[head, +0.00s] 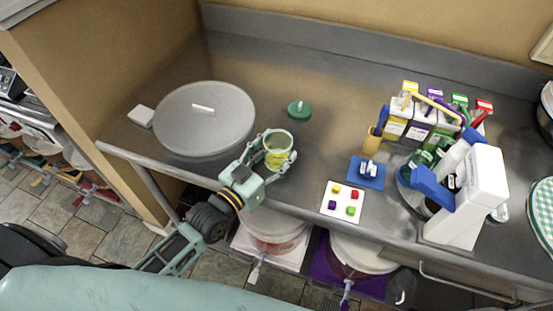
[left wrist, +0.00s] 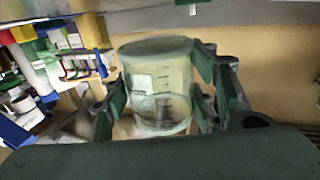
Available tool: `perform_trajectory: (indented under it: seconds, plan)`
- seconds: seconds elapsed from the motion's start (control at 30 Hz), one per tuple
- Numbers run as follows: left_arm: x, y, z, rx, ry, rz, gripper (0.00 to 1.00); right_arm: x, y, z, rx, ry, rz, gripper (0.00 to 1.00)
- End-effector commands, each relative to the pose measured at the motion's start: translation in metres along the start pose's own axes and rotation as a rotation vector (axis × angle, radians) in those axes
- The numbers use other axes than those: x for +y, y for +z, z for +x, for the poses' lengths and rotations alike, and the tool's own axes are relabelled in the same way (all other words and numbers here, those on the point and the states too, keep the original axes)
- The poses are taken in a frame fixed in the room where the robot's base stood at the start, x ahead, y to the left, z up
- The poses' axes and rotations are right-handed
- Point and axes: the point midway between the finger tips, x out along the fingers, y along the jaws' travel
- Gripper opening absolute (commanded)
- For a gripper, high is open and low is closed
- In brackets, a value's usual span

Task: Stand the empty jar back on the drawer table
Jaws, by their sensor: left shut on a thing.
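A clear jar (head: 278,150) with a green rim is in my left gripper (head: 272,158), over the front part of the steel table (head: 240,70). The jar looks yellowish through its wall in the head view. In the left wrist view the jar (left wrist: 158,85) shows a pale label and dark measuring marks, and looks see-through with no clear contents. The fingers of my left gripper (left wrist: 160,105) close on it from both sides. I cannot tell whether its base touches the table. My right gripper is not in view.
A green lid (head: 298,109) lies just behind the jar, and a large round grey lid (head: 205,125) to its left. To the right are a card with coloured squares (head: 337,211), a blue pad (head: 358,181), boxes (head: 396,127) and a white container (head: 470,195). Lidded buckets (head: 362,254) stand below.

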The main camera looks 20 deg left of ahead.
Motion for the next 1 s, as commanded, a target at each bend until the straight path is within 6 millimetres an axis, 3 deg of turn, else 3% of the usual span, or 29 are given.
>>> perform_trajectory:
  seconds: [0.23,0.67,0.7,0.87,1.0]
  plan:
    - [0.0,0.033,0.0,-0.002,0.0,-0.001,0.13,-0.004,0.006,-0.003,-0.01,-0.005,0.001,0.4]
    - [0.001,0.041,0.0,0.0,0.0,0.0,0.13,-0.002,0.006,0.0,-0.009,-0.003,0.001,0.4]
    - [0.001,0.04,0.0,-0.002,0.0,0.0,0.56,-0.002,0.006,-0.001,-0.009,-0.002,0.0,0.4]
    - [0.001,0.04,0.0,-0.002,0.001,0.0,0.7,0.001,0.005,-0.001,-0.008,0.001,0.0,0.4]
    - [0.001,0.04,0.0,-0.002,0.0,-0.001,0.71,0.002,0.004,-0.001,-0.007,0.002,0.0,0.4]
